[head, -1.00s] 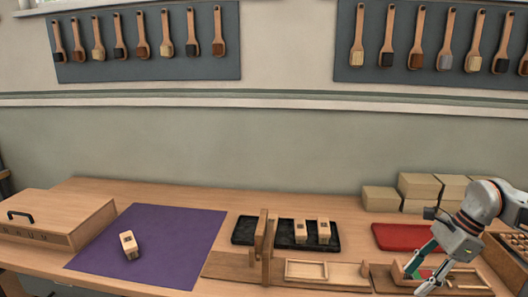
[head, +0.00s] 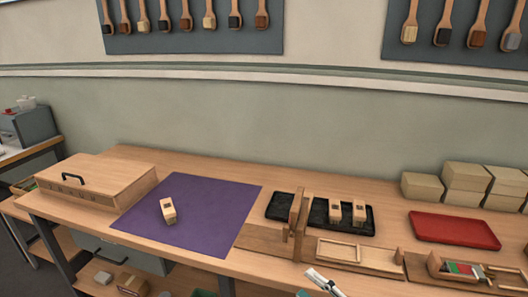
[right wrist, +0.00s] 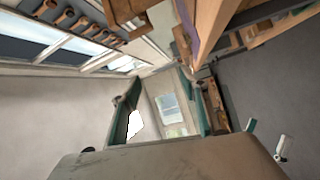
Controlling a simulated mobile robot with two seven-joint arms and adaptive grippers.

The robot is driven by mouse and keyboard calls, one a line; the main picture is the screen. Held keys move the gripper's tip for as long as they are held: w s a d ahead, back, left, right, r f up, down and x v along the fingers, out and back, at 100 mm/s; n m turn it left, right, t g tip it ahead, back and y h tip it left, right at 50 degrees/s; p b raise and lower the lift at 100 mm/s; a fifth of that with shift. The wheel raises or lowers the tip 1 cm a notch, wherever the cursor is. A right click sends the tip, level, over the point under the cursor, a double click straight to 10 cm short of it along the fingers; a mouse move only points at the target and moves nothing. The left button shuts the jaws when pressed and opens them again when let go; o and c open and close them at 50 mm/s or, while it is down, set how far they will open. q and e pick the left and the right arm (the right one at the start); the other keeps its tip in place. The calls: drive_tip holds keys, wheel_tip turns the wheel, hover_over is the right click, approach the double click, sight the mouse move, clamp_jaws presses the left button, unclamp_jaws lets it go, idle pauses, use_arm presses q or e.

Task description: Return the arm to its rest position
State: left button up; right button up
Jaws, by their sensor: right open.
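My right gripper (head: 322,281) shows only in part at the bottom edge of the head view, in front of the bench's front edge and below the wooden fixtures. In the right wrist view its two teal-edged fingers (right wrist: 163,95) stand wide apart with nothing between them. Beyond them are a wall and a bright window. The rest of the right arm is out of the head view. My left gripper is in neither view.
The bench holds a purple mat (head: 225,192) with a wooden block (head: 168,210), a lidded wooden box (head: 100,172), a black tray (head: 283,208) with two blocks, a red tray (head: 455,230) and stacked tan boxes (head: 465,175). A wooden holder (head: 490,280) contains small coloured pieces.

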drive_tip(key=s+d+f+m+g+h, duration=0.1)
drive_tip(key=s+d+f+m+h, duration=0.3)
drive_tip(key=s+f+m, duration=0.3)
drive_tip(key=s+d+f+m+g+h, duration=0.1)
drive_tip(key=s+d+f+m+h, duration=0.3)
drive_tip(key=f+m, duration=0.9)
drive_tip(key=s+f+h, duration=0.1)
drive_tip(key=s+h, duration=0.1)
drive_tip(key=s, duration=0.2)
drive_tip(key=shift+d+f+g, duration=0.25)
drive_tip(key=shift+f+g, duration=0.1)
drive_tip(key=shift+g, duration=0.05)
